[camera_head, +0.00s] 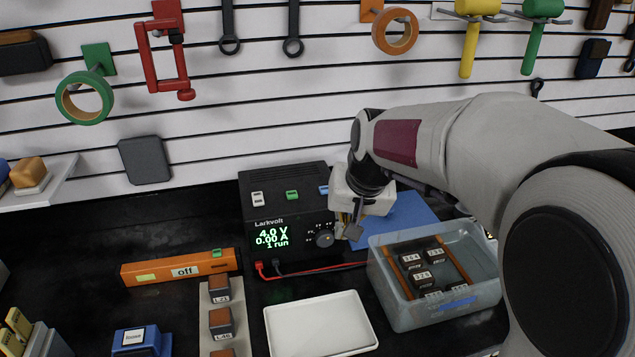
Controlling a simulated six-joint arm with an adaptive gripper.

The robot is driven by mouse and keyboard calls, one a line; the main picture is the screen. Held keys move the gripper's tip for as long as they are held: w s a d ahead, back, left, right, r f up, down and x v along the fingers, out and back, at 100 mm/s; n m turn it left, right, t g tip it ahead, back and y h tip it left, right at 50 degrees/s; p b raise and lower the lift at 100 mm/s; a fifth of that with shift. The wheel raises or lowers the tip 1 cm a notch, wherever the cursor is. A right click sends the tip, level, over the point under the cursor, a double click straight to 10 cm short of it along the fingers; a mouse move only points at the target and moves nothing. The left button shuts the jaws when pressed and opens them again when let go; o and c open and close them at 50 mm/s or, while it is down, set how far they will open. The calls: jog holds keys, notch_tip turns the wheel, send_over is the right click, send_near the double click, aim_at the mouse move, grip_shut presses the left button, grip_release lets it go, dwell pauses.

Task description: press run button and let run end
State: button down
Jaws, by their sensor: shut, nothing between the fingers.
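The black Larkvolt power supply (284,225) stands at the back of the bench. Its green display (271,239) reads 4.0 V, 0.00 A and "1 run". A knob (324,239) is on its front at the right. On its top are a white button (257,198), a green button (292,195) and a blue button (323,190); I cannot read which one is the run button. My gripper (351,232) is shut and empty, pointing down at the right front corner of the supply, beside the knob. Whether it touches the supply is unclear.
Red and black leads (310,268) run right from the supply. A white tray (319,325) is in front. A clear bin (392,310) with labelled dark blocks stands right, beneath my arm. A holder (210,318) carries several dark blocks.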

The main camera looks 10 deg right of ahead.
jog(key=w+r+m, duration=0.1)
jog(key=w, duration=0.3)
jog(key=w+d+r+t, duration=0.1)
jog(key=w, duration=0.3)
jog(key=w+r+m+t, duration=0.1)
jog(key=w, duration=0.3)
jog(key=shift+w+d+r+m, duration=0.1)
jog(key=shift+d+m, duration=0.05)
jog(key=shift+m, duration=0.15)
notch_tip(320, 180, up, 5)
jog(key=m+t, duration=0.2)
send_over(326, 190)
jog(key=shift+r+t, duration=0.3)
jog(key=shift+r, duration=0.15)
jog(key=shift+f, duration=0.15)
jog(key=shift+f, duration=4.25)
jog(key=shift+f, duration=0.9)
jog(key=shift+r, duration=0.85)
